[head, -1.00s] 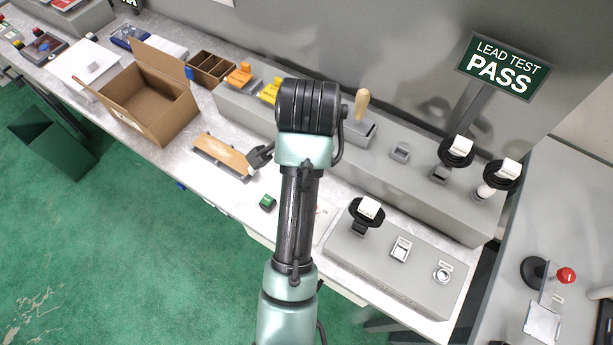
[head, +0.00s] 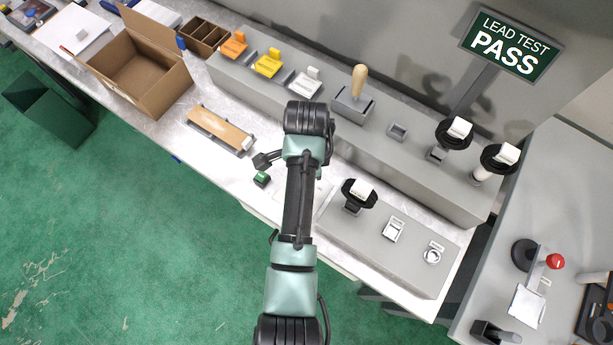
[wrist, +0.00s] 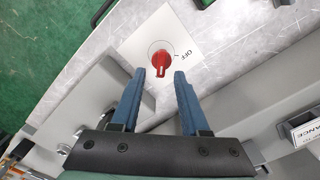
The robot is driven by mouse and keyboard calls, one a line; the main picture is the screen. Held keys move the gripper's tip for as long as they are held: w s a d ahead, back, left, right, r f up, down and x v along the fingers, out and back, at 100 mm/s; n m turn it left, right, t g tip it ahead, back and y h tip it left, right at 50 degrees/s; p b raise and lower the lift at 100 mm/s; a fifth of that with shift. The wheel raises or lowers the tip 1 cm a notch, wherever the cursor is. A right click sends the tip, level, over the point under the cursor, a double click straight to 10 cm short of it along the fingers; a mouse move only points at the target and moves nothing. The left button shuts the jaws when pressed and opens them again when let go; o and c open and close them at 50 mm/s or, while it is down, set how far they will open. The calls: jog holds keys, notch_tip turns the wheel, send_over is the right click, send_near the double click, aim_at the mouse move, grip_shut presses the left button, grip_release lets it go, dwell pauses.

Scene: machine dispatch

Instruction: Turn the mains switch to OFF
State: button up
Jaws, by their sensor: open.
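The mains switch is a red rotary knob (wrist: 160,61) on a white plate (wrist: 134,46) in the wrist view. The word OFF and a short tick mark are printed to the right of the knob. The knob's ridge points down in the picture, toward my gripper, and not at the OFF mark. My gripper (wrist: 165,72) is open, with its two blue fingers apart and nothing between them. The fingertips frame the lower end of the knob; I cannot tell the height gap. In the head view my arm hides the knob and the fingers.
A grey panel with a black-collared plug (head: 359,195) stands to the right. A raised grey ledge with a wooden-handled lever (head: 359,82) runs behind. An open cardboard box (head: 140,85) stands left.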

jog(key=shift+f, duration=1.05)
jog(key=shift+w, duration=0.1)
grip_shut()
